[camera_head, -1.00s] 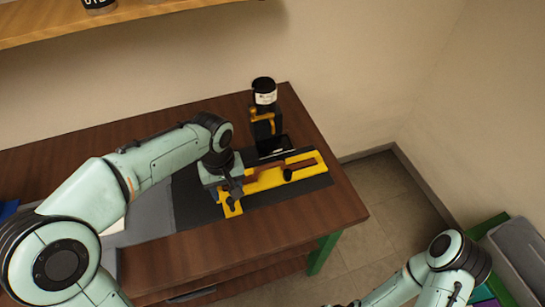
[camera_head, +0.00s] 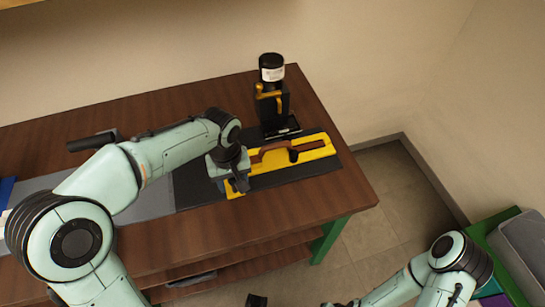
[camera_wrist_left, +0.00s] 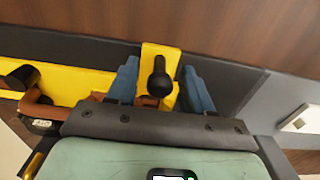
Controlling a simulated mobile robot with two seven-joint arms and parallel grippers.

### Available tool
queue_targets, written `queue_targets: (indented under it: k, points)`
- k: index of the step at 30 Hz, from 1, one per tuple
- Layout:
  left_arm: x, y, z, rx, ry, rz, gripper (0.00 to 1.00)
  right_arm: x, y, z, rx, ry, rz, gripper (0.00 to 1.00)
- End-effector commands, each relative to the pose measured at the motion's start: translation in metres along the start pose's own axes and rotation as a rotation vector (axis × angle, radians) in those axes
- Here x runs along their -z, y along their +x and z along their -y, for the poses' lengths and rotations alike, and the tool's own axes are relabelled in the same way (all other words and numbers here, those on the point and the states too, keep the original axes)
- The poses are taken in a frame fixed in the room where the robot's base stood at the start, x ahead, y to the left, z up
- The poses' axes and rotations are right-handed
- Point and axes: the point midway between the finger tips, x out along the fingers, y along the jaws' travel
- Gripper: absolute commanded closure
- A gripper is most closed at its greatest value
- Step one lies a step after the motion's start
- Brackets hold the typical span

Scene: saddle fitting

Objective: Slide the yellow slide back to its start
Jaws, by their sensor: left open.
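The yellow slide (camera_head: 318,148) lies on the dark mat at the right part of the table. It is a long bar with a brown curved piece and a dark knob on it. Its left end has a yellow cross tab with a black knob (camera_wrist_left: 160,80). My left gripper (camera_head: 237,186) is over that end. In the left wrist view its two blue fingers (camera_wrist_left: 161,84) stand open on either side of the tab and knob, with gaps showing.
A black stand with a yellow clamp (camera_head: 271,97) and a dark-topped cylinder rises just behind the slide. The dark mat (camera_head: 195,190) continues left of the slide to a grey area. The brown table (camera_head: 215,232) is bare in front. A green-rimmed bin stands at the lower right.

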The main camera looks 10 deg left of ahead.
Motion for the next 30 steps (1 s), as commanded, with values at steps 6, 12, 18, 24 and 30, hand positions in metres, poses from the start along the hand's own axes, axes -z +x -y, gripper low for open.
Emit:
queue_targets:
  k: [6,12,18,24,30]
  points:
    - [0.0,-0.001,0.0,0.0,0.0,0.0,0.75,0.0,-0.001,0.0,0.0,0.0,-0.001,0.49]
    - [0.0,-0.001,0.0,0.0,0.0,0.0,0.9,0.0,-0.001,0.0,0.0,0.0,-0.001,0.49]
    - [0.0,-0.001,0.007,0.0,-0.002,0.0,0.9,0.0,0.001,0.0,0.0,0.0,0.0,0.49]
    - [0.0,-0.001,0.018,0.001,-0.002,0.0,0.9,0.0,0.003,-0.001,0.0,0.0,0.001,0.49]
    - [0.0,-0.001,0.018,0.0,0.0,0.0,0.9,0.0,0.002,-0.001,0.0,0.0,0.001,0.49]
